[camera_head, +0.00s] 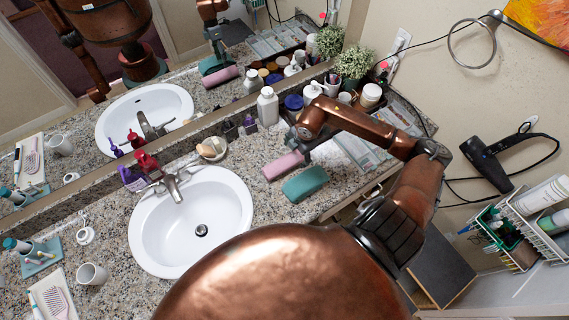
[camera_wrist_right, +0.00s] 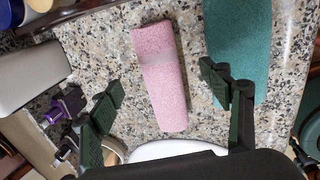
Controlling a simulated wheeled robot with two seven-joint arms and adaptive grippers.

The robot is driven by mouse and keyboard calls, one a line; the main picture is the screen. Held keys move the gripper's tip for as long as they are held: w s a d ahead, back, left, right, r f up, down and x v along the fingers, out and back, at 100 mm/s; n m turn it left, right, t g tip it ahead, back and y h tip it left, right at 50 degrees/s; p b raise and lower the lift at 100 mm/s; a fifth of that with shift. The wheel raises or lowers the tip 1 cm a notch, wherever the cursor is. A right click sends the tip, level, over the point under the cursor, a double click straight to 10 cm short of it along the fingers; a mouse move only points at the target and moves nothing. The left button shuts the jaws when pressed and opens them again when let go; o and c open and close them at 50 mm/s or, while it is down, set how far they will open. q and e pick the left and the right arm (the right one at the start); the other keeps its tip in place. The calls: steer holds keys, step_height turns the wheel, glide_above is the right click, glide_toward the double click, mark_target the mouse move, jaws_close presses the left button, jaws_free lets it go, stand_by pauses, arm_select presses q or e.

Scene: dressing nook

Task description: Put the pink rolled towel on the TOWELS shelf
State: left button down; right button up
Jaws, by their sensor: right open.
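The pink rolled towel (camera_head: 284,165) lies on the granite counter to the right of the sink, beside a teal rolled towel (camera_head: 305,183). My right gripper (camera_head: 303,143) is just above and behind the pink towel in the head view. In the right wrist view my right gripper (camera_wrist_right: 160,88) is open and empty, with the pink towel (camera_wrist_right: 160,78) between its spread fingers in the picture, apparently below them. The teal towel (camera_wrist_right: 235,50) lies past the right finger there. No shelf with a readable TOWELS label shows. My left gripper is not in view.
Bottles, jars and a potted plant (camera_head: 353,62) crowd the counter back by the mirror. The white sink (camera_head: 190,220) with a tap lies left of the towels. A hair dryer (camera_head: 488,160), a wall rack (camera_head: 525,225) and a towel ring (camera_head: 471,43) are on the right wall.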

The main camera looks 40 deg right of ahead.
mark_target(292, 155)
steer(key=shift+w+f+m, duration=0.15)
steer(key=shift+f+m, duration=0.15)
steer(key=shift+f, duration=0.2)
steer(key=x, duration=0.7)
steer(key=shift+w+a+r, duration=0.1)
steer(key=c, duration=1.4)
steer(key=shift+r, duration=0.45)
steer(key=shift+c, duration=0.2)
steer(key=shift+w+v, duration=0.25)
steer(key=shift+v, duration=0.85)
steer(key=s+a+r, duration=0.9)
steer(key=s+r, duration=0.1)
steer(key=shift+s+a, duration=0.2)
steer(key=shift+s, duration=0.05)
